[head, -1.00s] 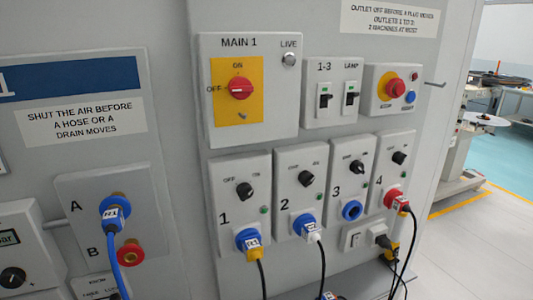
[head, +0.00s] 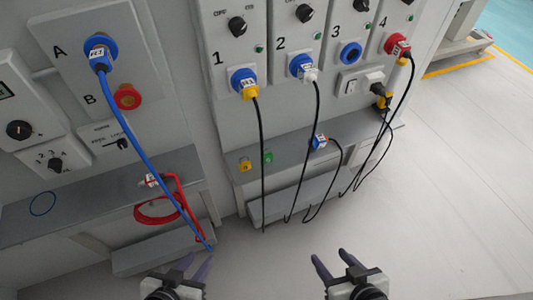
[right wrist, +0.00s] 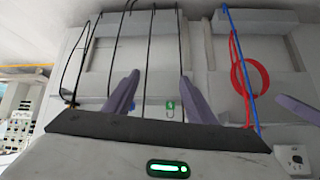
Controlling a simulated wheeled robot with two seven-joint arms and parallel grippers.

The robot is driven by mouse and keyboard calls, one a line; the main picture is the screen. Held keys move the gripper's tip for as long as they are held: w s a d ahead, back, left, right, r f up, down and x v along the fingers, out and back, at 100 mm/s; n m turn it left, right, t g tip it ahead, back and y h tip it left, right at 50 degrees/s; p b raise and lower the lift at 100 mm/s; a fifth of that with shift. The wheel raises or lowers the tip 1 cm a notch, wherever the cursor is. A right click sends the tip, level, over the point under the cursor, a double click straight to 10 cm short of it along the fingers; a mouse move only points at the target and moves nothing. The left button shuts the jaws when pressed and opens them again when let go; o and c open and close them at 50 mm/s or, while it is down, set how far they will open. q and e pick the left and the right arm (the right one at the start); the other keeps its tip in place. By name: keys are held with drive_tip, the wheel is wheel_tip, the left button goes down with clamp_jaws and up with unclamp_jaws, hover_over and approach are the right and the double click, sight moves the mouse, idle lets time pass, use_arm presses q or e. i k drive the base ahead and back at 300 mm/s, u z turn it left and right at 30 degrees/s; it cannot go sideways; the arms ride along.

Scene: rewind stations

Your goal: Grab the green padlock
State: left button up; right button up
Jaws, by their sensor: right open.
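The green padlock (head: 268,157) is small in the head view. It is on the grey ledge below the outlet panel, right of a yellow padlock (head: 245,164). In the right wrist view the green padlock (right wrist: 170,105) shows between the fingers, beyond them. My right gripper (head: 332,260) is open and empty, low in the head view and apart from the padlock; its fingers (right wrist: 158,82) also show in the right wrist view. My left gripper (head: 198,261) looks open and empty at the bottom left of centre.
Black cables (head: 262,160) hang from the outlets in front of the ledge (head: 222,163). A loose blue plug (head: 319,142) lies right of the padlocks. A blue hose (head: 150,165) and a coiled red hose (head: 158,210) hang at the left. The floor at right is clear.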

sight(268, 158)
drive_tip(key=z, duration=0.05)
drive_tip(key=k, duration=0.45)
drive_tip(key=u, duration=1.1)
drive_tip(key=i, duration=0.8)
drive_tip(key=z, duration=1)
